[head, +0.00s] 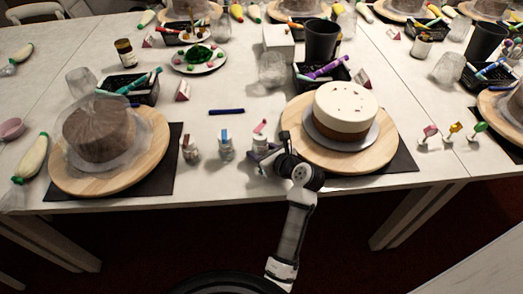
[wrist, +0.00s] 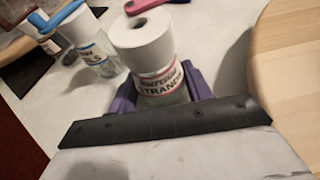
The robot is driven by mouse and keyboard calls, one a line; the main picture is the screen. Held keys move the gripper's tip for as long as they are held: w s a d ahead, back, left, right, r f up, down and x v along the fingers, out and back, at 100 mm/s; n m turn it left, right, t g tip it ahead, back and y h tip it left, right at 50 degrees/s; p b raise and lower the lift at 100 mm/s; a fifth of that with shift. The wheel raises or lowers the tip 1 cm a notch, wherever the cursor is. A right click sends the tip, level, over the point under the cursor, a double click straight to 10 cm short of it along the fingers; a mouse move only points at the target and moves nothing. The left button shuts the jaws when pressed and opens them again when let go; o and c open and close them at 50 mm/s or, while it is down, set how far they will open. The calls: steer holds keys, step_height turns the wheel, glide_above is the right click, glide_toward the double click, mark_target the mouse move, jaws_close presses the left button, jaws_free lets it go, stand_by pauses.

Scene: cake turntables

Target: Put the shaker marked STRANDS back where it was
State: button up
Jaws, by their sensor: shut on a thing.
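The shaker marked STRANDS (wrist: 155,60) has a white cap with a dark hole and a pink-edged label. In the wrist view it stands between the purple fingers of my gripper (wrist: 165,88), which are shut on its lower body. In the head view the shaker (head: 260,143) is at the right end of a short row, left of the cake board, with my gripper (head: 263,157) at it from the front. It looks upright; I cannot tell whether its base touches the table. My gripper hides its lower part.
Another shaker (head: 226,147) with a blue tag stands just left, and one more (head: 190,150) farther left. A round wooden board (head: 385,150) with a white-and-brown cake (head: 345,108) is close on the right.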

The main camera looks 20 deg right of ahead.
steer(key=o, duration=1.1)
steer(key=shift+f, duration=0.1)
steer(key=shift+s+d+r, duration=0.1)
steer(key=shift+s+r, duration=0.2)
steer(key=b+v, duration=0.1)
steer(key=v, duration=1)
steer(key=shift+s+d, duration=0.1)
steer(key=shift+s, duration=0.05)
